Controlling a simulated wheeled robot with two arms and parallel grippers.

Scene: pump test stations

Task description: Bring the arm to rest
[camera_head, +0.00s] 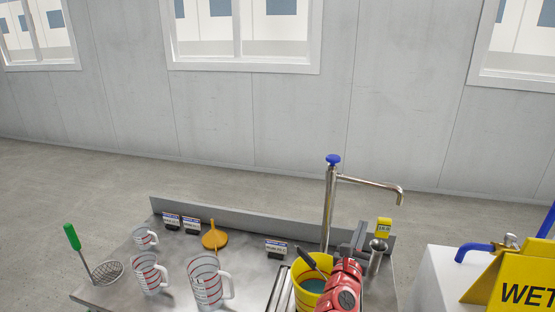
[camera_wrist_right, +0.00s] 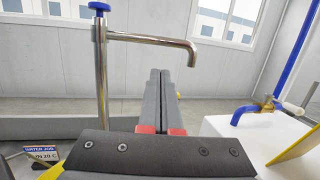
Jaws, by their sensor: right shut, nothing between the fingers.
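My right arm (camera_head: 345,285) shows in red at the lower right of the bench in the head view. Its grey right gripper (camera_head: 360,230) points away over the back of the bench, near the pump spout. In the right wrist view the two dark fingers of the right gripper (camera_wrist_right: 160,78) lie together, shut, with nothing between them. The steel pump pipe with a blue knob (camera_wrist_right: 100,60) stands left of the fingers there, and its spout (camera_wrist_right: 180,43) passes above them. My left gripper is not in view.
The steel bench (camera_head: 115,285) holds measuring jugs (camera_head: 207,280), an orange funnel (camera_head: 214,237), a green-handled strainer (camera_head: 73,238) and small signs. A yellow bucket (camera_head: 305,273) is beside my arm. A white block (camera_head: 440,270) and yellow wet-floor sign (camera_head: 515,285) stand right.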

